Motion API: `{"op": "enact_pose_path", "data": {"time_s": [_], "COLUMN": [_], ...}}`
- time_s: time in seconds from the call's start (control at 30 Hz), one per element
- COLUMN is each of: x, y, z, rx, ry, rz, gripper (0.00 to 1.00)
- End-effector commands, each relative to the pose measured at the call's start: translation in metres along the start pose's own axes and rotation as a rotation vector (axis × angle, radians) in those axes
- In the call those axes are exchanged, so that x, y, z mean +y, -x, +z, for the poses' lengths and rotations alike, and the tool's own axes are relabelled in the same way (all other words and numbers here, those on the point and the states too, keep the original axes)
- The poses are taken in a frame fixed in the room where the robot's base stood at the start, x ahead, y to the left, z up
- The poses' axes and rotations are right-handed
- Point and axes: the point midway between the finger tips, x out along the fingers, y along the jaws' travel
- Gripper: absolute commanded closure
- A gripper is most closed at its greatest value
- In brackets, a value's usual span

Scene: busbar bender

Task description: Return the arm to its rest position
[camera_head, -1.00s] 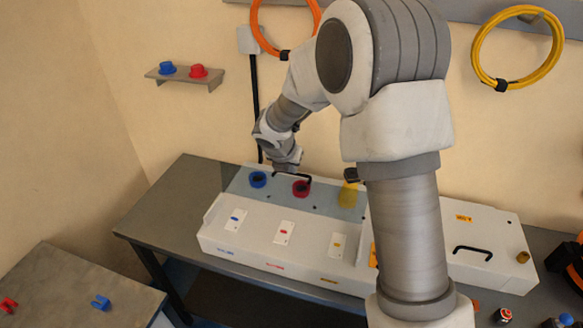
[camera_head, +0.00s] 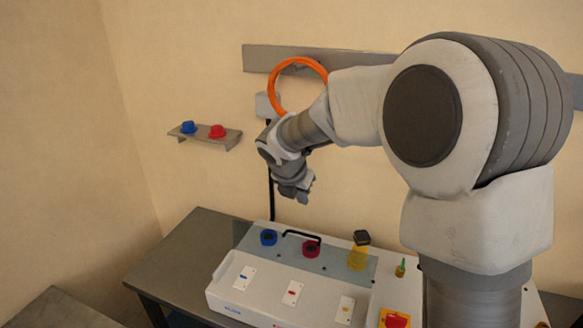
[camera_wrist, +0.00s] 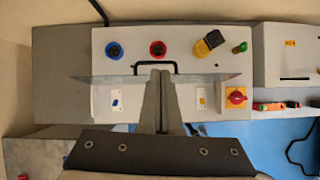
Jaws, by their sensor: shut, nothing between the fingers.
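My gripper (camera_head: 298,197) hangs above the white bending machine (camera_head: 228,290) in the head view, clear of it. In the wrist view its two fingers (camera_wrist: 161,74) are together with nothing between them. A clear cover panel (camera_wrist: 105,79) with a black handle (camera_head: 302,236) is on the machine beneath my gripper. My arm reaches from the right, bent at the elbow, and hides part of the machine.
Blue (camera_head: 268,237), red (camera_head: 311,248) and yellow (camera_head: 357,258) tooling sits on the machine, with a red-yellow switch (camera_head: 394,319) at its right. A wall shelf (camera_head: 205,137) holds blue and red parts. An orange hose coil (camera_head: 277,86) hangs behind my arm.

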Motion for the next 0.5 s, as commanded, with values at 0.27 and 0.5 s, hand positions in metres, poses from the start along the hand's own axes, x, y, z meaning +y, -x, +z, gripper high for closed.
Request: {"op": "enact_pose_path", "data": {"time_s": [0.27, 0.5], "x": [-0.075, -0.14], "y": [0.059, 0.103], "z": [-0.013, -0.048], "rx": [-0.004, 0.021], "ry": [-0.637, -1.272], "rz": [-0.027, -0.032], "gripper": [1.0, 1.0]}}
